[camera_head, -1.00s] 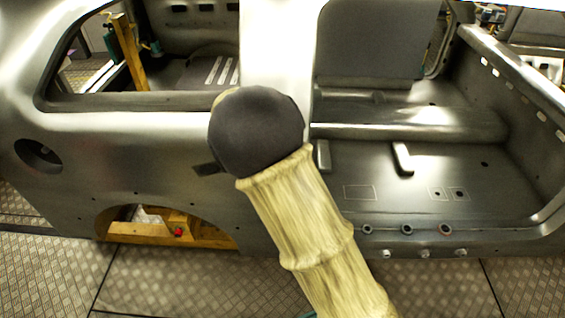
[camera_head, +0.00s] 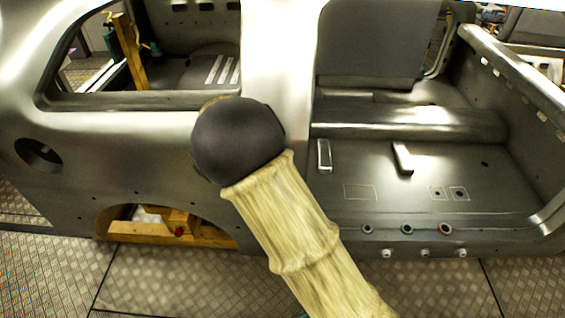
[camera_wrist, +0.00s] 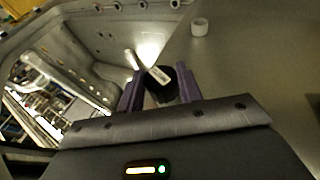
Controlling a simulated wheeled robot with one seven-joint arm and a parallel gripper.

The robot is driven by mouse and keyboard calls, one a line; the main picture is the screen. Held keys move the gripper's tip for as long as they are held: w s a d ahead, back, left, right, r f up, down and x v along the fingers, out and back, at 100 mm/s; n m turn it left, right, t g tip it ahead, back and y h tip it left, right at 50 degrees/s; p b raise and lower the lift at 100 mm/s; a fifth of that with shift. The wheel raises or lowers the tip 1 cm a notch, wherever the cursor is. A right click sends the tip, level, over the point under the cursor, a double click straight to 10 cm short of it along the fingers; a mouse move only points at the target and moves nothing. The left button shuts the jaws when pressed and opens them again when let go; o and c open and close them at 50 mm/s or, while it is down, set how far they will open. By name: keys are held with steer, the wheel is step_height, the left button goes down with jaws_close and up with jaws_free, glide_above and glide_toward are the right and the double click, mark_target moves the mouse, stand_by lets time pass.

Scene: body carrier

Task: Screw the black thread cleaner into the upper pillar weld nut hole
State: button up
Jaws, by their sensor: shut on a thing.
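My gripper (camera_wrist: 158,80) shows in the wrist view with two purple fingers. It is shut on the black thread cleaner (camera_wrist: 162,92), a short dark piece with a small white label on its near face. The cleaner is held clear of the car body as far as I can see. A white, short ring-like fitting (camera_wrist: 199,27) stands on the grey panel beyond the fingers, up and right of the cleaner; I cannot tell if it is the weld nut. In the head view the pale pillar (camera_head: 280,50) rises behind my arm, which hides my gripper, the cleaner and any pillar hole.
The grey car body (camera_head: 150,145) fills the head view, with a window opening at left and the door opening with its floor (camera_head: 400,180) at right. Its sill (camera_head: 400,240) carries several small fittings. Patterned floor (camera_head: 180,285) is clear in front.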

steer(key=shift+y, duration=0.3)
steer(key=o, duration=0.8)
steer(key=shift+d+y, duration=0.15)
steer(key=shift+y, duration=0.15)
steer(key=shift+c, duration=0.2)
steer(key=shift+a, duration=0.2)
steer(key=shift+p+v, duration=1.2)
steer(key=shift+v, duration=1.25)
